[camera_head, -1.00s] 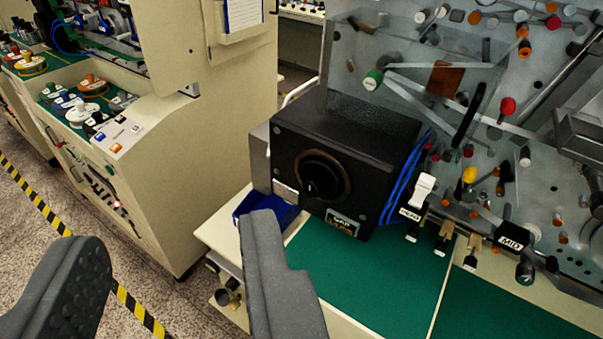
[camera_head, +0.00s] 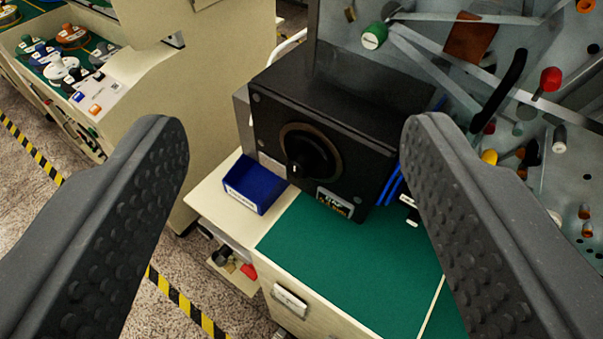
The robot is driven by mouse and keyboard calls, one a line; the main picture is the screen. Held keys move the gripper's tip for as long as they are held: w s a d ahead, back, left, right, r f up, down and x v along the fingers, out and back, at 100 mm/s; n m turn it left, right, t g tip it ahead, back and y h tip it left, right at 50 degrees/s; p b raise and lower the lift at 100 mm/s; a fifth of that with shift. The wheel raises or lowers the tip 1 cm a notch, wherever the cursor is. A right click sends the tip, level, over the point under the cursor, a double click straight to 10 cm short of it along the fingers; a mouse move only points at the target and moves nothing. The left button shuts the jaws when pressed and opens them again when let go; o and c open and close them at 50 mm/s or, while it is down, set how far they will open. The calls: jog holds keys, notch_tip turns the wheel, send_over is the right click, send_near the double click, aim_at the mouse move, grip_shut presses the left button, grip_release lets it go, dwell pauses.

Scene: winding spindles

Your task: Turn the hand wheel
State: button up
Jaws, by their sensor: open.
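A black box (camera_head: 345,105) stands on the green-topped bench, tilted in the picture. On its front face is a round black knob (camera_head: 312,158) with a brown ring around it and a white mark; it is the only wheel-like thing I can make out. My gripper (camera_head: 285,140) is open, with one dark grey studded finger at the left and one at the right. The knob appears between the fingers, farther off, and neither finger touches it. The right finger hides part of the panel beside the box.
A blue bin (camera_head: 254,184) sits left of the box. The green bench top (camera_head: 345,265) in front is clear. A metal panel (camera_head: 440,60) with rollers and rods rises at the right. Another cream machine (camera_head: 215,90) stands at the left, and striped tape (camera_head: 180,300) marks the floor.

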jog(key=w+f+n+g+h, duration=0.35)
jog(key=w+f, duration=0.25)
jog(key=f, duration=0.7)
jog(key=n+t+h+p, duration=0.35)
jog(key=n+h, duration=0.35)
jog(key=n, duration=1.6)
send_near(294, 172)
jog(key=shift+m+g, duration=0.25)
jog(key=shift+g, duration=0.05)
jog(key=x, duration=0.5)
jog(key=p+x, duration=0.1)
jog(key=x, duration=0.4)
jog(key=shift+w+a+r, duration=0.1)
jog(key=shift+r, duration=0.1)
